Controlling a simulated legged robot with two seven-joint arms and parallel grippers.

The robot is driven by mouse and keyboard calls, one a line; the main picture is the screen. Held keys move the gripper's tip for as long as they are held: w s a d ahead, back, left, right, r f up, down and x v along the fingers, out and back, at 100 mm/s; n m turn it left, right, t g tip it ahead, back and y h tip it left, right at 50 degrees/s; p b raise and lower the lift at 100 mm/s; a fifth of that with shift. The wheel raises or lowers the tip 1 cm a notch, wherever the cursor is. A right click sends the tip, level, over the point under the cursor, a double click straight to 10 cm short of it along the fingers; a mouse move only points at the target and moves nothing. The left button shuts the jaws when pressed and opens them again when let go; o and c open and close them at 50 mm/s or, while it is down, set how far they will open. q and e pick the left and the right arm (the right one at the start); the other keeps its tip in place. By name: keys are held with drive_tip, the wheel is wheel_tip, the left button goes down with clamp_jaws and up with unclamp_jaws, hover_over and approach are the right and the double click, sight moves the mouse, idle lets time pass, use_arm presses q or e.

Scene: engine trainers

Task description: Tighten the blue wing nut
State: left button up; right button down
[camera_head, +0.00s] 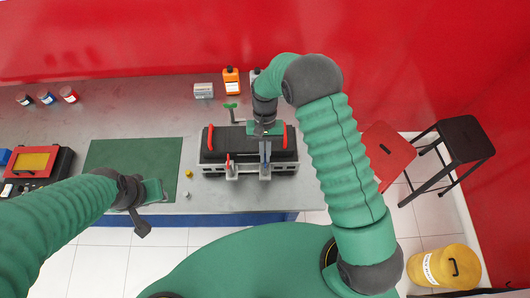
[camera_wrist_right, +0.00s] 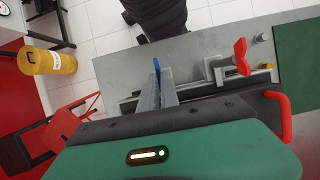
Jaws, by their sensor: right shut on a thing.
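The engine trainer (camera_head: 216,144) is a dark block on a grey frame with red handles, standing on the workbench. The blue wing nut (camera_wrist_right: 157,65) shows as a blue piece at the fingertips in the right wrist view; the fingers hide most of it. My right gripper (camera_head: 265,160) reaches down over the front of the trainer, and its fingers (camera_wrist_right: 161,82) are shut on the blue wing nut. A red wing nut (camera_wrist_right: 242,57) stands apart from it on the same front rail, left of it in the head view (camera_head: 228,160). My left gripper (camera_head: 141,224) hangs near the bench's front edge; its finger opening is unclear.
A green mat (camera_head: 135,150) lies left of the trainer, with small yellow (camera_head: 188,173) and silver (camera_head: 186,195) pieces beside it. An orange bottle (camera_head: 231,80) and a white box (camera_head: 203,90) stand behind. A red stool (camera_head: 386,150) stands to the right.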

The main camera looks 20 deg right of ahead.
drive_tip(key=shift+s+a+f, duration=0.1)
drive_tip(key=shift+s+f, duration=0.15)
drive_tip(key=shift+s, duration=0.25)
drive_tip(key=c, duration=1.7)
unclamp_jaws()
drive_tip(key=shift+o, duration=0.5)
drive_tip(key=shift+a+r, duration=0.1)
drive_tip(key=shift+r, duration=0.1)
drive_tip(key=b+v, duration=0.4)
drive_tip(key=v, duration=1.2)
drive_tip(key=shift+w+r, duration=0.25)
drive_tip(key=shift+w, duration=0.15)
